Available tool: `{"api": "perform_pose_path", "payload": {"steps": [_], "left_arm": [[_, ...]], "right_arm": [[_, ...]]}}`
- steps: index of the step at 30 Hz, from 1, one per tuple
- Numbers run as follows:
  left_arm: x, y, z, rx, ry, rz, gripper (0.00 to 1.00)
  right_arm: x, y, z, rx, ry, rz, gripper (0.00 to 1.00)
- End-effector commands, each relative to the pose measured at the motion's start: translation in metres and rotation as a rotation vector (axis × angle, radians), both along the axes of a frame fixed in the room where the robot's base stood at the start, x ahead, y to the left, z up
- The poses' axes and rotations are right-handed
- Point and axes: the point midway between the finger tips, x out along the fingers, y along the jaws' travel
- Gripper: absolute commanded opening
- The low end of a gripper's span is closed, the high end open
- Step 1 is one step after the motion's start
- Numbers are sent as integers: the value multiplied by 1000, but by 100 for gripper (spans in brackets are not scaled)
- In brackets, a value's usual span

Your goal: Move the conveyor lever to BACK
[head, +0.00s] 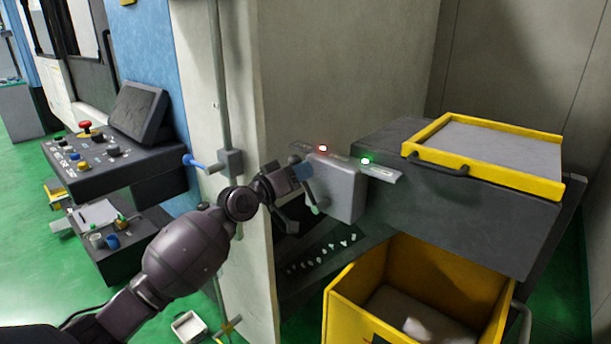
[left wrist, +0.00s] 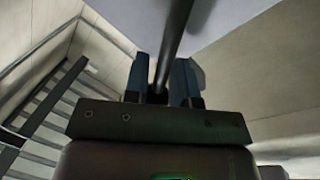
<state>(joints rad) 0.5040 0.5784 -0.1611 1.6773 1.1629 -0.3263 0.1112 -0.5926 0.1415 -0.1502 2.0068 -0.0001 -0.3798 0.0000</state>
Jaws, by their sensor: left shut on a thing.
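My left gripper (head: 301,171) is at the left side of a grey control box (head: 342,188) on the conveyor. In the left wrist view, its two blue-padded fingers (left wrist: 161,76) are shut on a dark rod, the conveyor lever (left wrist: 176,30). The rod runs up out of the frame between them. In the head view, a short pale-tipped rod (head: 315,207) shows just below the fingers; the fingers hide how it joins the lever. A red light (head: 323,148) and a green light (head: 365,161) glow on top. No BACK marking is readable. My right gripper is out of view.
A yellow-rimmed tray (head: 484,178) sits on the dark housing right of the box. A yellow bin (head: 360,308) stands below. A pale wall panel (head: 262,110) is close behind my arm. A control console (head: 105,162) is at the left.

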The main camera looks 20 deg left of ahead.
Motion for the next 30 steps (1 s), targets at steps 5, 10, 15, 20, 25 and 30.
{"api": "perform_pose_path", "payload": {"steps": [5, 10, 15, 20, 25, 30], "left_arm": [[2, 6, 5, -46, 2, 4, 0], [3, 7, 6, -60, 5, 5, 0], [3, 8, 6, -61, 4, 6, 0], [3, 8, 6, -61, 4, 7, 27], [2, 7, 4, -59, 8, 5, 36], [2, 6, 1, -58, 13, 3, 36]], "right_arm": [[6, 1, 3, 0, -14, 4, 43], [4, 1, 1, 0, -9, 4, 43], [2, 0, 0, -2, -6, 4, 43], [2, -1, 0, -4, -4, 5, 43], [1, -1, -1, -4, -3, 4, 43], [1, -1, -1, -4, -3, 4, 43]]}}
